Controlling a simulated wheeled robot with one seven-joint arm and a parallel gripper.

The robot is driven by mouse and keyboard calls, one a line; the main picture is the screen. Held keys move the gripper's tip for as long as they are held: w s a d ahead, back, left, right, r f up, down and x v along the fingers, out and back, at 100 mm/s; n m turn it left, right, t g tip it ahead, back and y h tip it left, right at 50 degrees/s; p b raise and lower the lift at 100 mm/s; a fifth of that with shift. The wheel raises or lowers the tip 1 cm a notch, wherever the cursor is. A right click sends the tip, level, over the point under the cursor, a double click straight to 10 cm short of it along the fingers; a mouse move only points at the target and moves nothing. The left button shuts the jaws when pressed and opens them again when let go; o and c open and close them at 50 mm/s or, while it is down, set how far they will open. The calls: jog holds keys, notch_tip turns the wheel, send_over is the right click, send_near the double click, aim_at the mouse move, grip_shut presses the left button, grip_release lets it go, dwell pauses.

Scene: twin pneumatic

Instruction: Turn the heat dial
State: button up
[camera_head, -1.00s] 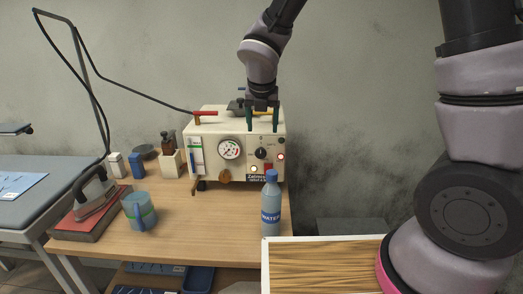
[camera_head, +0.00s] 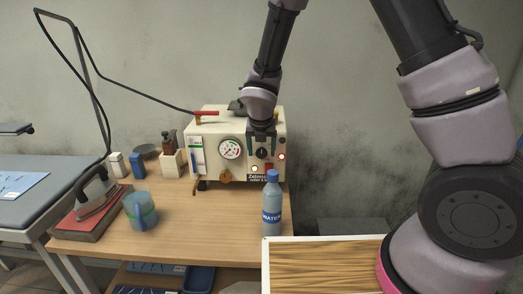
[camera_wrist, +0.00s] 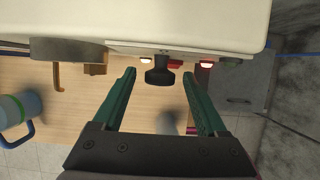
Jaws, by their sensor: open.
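The cream machine (camera_head: 214,130) stands at the back of the wooden table. Its heat dial (camera_head: 261,153) is a black knob on the right of the front panel, and it also shows in the wrist view (camera_wrist: 159,75). My gripper (camera_head: 262,150) is in front of the panel at the dial. In the wrist view my open gripper (camera_wrist: 160,85) has one green finger on each side of the dial, with gaps on both sides. The fingers do not appear to touch the knob. Part of the panel around the dial is covered by my gripper in the head view.
A water bottle (camera_head: 272,205) stands on the table in front of the machine's right side. A round gauge (camera_head: 230,149) and an orange-brown knob (camera_head: 225,176) are left of the dial. Lit lamps (camera_head: 282,157) flank the dial. A blue mug (camera_head: 140,211) and an iron (camera_head: 97,197) stand at left.

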grip_shut()
